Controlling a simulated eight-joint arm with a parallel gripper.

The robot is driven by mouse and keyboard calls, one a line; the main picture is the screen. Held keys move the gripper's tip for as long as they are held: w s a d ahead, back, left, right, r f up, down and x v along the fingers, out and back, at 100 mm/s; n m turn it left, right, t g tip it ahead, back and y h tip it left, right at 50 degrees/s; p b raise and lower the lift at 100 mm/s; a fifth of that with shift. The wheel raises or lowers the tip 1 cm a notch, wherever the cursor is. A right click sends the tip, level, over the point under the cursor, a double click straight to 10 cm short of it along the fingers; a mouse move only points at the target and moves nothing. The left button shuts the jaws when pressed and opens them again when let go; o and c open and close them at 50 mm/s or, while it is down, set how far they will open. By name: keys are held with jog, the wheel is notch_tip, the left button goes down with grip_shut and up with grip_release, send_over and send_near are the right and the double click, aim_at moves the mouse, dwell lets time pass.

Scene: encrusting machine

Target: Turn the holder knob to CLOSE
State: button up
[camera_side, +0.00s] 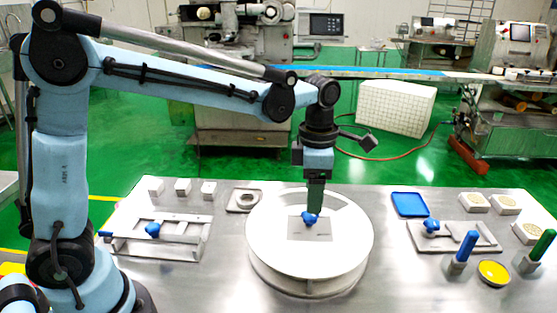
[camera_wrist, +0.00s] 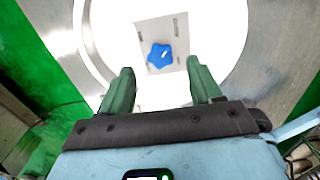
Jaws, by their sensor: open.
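The holder knob (camera_side: 310,217) is blue and lobed. It sits on a small grey plate (camera_side: 322,234) in the middle of a round white holder (camera_side: 268,232). In the wrist view the knob (camera_wrist: 160,55) shows between and just beyond my two green fingers, with a small white mark on its top. My gripper (camera_side: 314,208) points straight down over the knob; in the wrist view my gripper (camera_wrist: 159,80) is open and empty. The side view does not show clearly whether the fingers touch the knob. Labels on the plate are too small to read.
A grey fixture with a blue knob (camera_side: 153,230) stands left, with small blocks behind it. On the right are a blue tray (camera_side: 410,204), another blue-knobbed plate (camera_side: 431,226), blue and green handles (camera_side: 467,246) and a yellow dish (camera_side: 493,272). Bare metal table lies between.

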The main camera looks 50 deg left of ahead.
notch_tip(320, 180, up, 8)
jog(key=shift+f, duration=0.2)
jog(key=shift+s, duration=0.1)
dwell(0.3)
jog(key=s+a+f+m+t, duration=0.3)
jog(key=s+a+m, duration=0.1)
jog(key=m, duration=0.9)
jog(key=s+a+f+m+t, duration=0.3)
jog(key=s+m, duration=0.4)
jog(key=m, duration=0.7)
jog(key=shift+s+a+f+t, duration=0.25)
jog(key=shift+a+f+t, duration=0.1)
jog(key=shift+a+t, duration=0.2)
